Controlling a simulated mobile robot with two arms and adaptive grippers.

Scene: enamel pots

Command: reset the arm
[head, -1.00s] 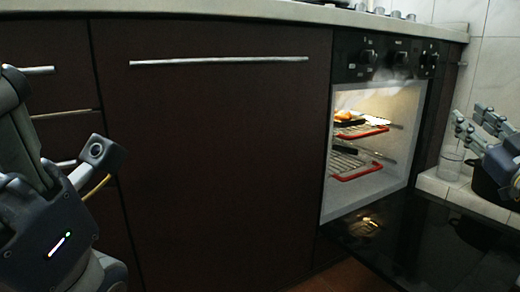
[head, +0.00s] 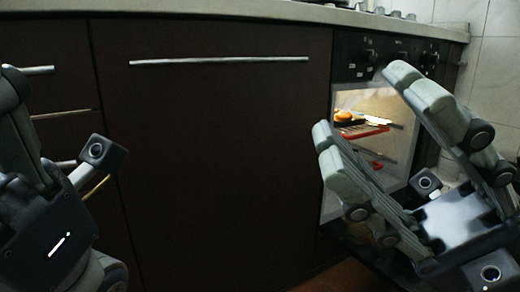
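My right gripper (head: 365,108) is large in the lower right of the head view. Its two grey padded fingers are spread wide apart and point up and left, with nothing between them. My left arm (head: 55,235) is at the left edge, in front of the drawers. Its gripper's fingertips do not show clearly.
A dark cabinet front (head: 220,160) with a long handle fills the middle. The countertop (head: 250,12) runs above.

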